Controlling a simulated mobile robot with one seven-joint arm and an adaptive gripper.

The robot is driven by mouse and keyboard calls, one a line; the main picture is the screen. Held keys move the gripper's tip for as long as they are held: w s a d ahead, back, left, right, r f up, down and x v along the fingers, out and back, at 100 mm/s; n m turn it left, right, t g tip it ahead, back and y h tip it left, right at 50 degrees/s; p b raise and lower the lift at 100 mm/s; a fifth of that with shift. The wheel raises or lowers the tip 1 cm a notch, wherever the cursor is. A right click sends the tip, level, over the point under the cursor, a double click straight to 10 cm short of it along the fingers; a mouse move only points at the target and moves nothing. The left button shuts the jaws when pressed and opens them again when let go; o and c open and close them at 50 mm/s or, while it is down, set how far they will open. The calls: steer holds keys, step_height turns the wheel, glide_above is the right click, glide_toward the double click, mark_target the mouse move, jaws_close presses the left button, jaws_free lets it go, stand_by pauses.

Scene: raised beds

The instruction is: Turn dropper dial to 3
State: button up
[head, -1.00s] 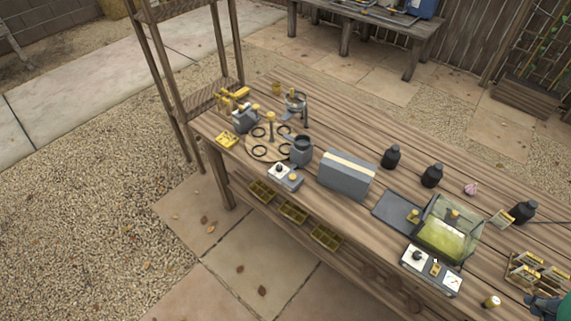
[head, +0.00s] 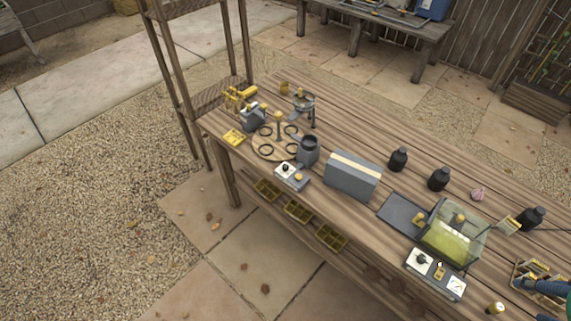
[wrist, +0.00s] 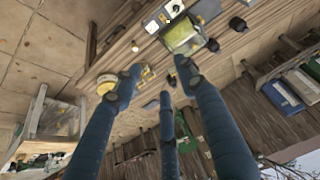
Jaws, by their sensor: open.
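Two boxes with dials stand on the wooden bench; I cannot tell which is the dropper's. One small grey box with a white face and dark knob (head: 285,168) sits at the front edge, beside a grey cup-topped device (head: 308,150). The other, a wider control box (head: 435,272) with a dark knob (head: 421,258) and a gauge, stands before a clear yellow-green case (head: 453,240). The dial numbers are too small to read. My gripper (wrist: 158,80) has its blue fingers spread and empty in the wrist view, apart from both boxes. Blue finger parts show at the head view's right edge.
A grey block (head: 352,176) stands between the two dial boxes. Dark bottles (head: 398,159) stand behind. A round board with black rings (head: 277,143) lies at left. A wooden rack (head: 531,275) is near my fingers.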

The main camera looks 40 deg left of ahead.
steer(key=w+a+r+n+g+y+p, duration=0.1)
steer(key=w+a+r+n+p, duration=0.15)
steer(key=w+a, duration=0.5)
steer(key=w+a+r+n+g+p, duration=0.1)
steer(key=w+a+r+n, duration=0.15)
steer(key=w+a, duration=0.5)
steer(key=w+a+f+n+g+p, duration=0.1)
steer(key=w+a+f+n, duration=0.2)
steer(key=w+a, duration=0.45)
steer(key=w+a+f+n+p, duration=0.1)
steer(key=w+a+f+n, duration=0.25)
steer(key=a, duration=0.75)
steer(key=n+g+h+p, duration=0.1)
steer(key=n+g+p, duration=0.1)
steer(key=n+p, duration=0.5)
glide_above(286, 166)
steer(key=b, duration=0.2)
step_height(286, 166, down, 28)
steer(key=n, duration=0.2)
steer(key=shift+a+r, duration=0.1)
steer(key=shift+a, duration=0.05)
steer(key=shift+f, duration=6.9)
